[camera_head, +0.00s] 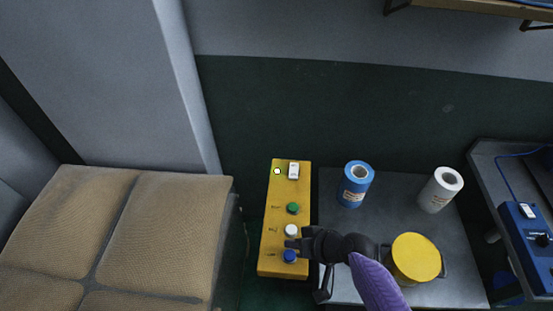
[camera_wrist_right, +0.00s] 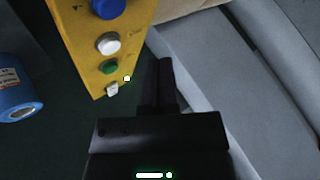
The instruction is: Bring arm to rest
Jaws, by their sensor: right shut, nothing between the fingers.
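My right gripper (camera_head: 296,244) is black and reaches in from the lower right on a purple arm. It hovers over a yellow control panel (camera_head: 268,232), near the panel's white and blue buttons. In the right wrist view my right gripper (camera_wrist_right: 165,62) is shut, with its fingers together and empty. The yellow panel (camera_wrist_right: 88,52) shows there at the upper left, with blue, white and green buttons, a small white switch and a lit white lamp. My left gripper is in neither view.
A blue roll (camera_head: 355,184), a white roll (camera_head: 440,190) and a yellow-topped container (camera_head: 416,258) stand on a grey table (camera_head: 335,215) to the right. A brown padded seat (camera_head: 160,230) is at left. A blue device (camera_head: 528,245) stands at far right.

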